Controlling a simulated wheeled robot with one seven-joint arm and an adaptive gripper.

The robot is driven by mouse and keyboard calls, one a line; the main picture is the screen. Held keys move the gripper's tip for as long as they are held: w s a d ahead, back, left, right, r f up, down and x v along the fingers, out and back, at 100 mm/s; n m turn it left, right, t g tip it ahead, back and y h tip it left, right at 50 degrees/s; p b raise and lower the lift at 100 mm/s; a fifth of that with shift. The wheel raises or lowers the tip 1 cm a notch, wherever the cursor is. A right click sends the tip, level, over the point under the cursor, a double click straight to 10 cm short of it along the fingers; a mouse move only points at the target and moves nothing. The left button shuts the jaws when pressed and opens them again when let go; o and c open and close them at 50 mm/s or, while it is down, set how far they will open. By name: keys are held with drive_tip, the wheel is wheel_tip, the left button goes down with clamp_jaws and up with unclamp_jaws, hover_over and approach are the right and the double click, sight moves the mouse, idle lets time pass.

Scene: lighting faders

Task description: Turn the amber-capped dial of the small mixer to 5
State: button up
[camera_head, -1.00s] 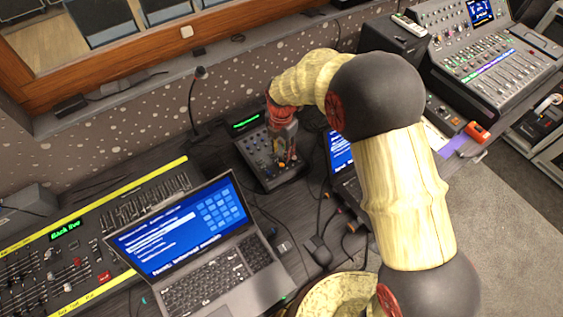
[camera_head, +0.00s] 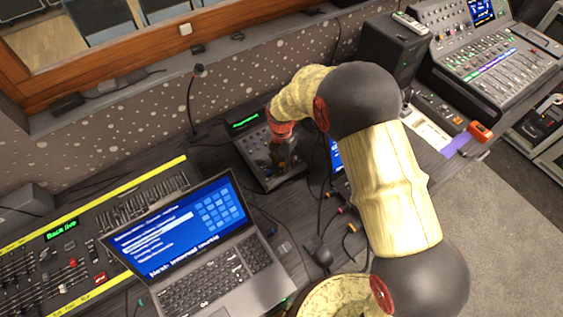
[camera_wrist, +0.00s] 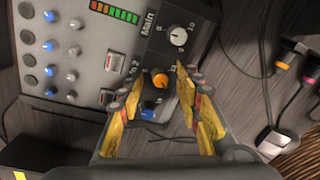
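The small mixer (camera_head: 248,152) stands on the dark desk below the wall, with a green display at its back. In the wrist view its panel (camera_wrist: 96,47) shows blue and white knobs. The amber-capped dial (camera_wrist: 160,79) shows there, with a blue-capped knob (camera_wrist: 148,110) below it and a white-capped knob (camera_wrist: 179,37) above it. My gripper (camera_wrist: 156,92) is open, one finger on each side of the amber dial in the picture. I cannot tell whether either finger touches it. In the head view my gripper (camera_head: 286,163) hides part of the mixer.
An open laptop (camera_head: 215,285) and a large lighting desk (camera_head: 140,235) lie to the left. A gooseneck microphone (camera_head: 189,105) stands behind. Cables and plugs (camera_wrist: 283,68) lie right of the mixer. A black speaker (camera_head: 387,50) and another console (camera_head: 490,70) stand further right.

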drive_tip(key=shift+c, duration=0.4)
drive_tip(key=c, duration=0.7)
clamp_jaws()
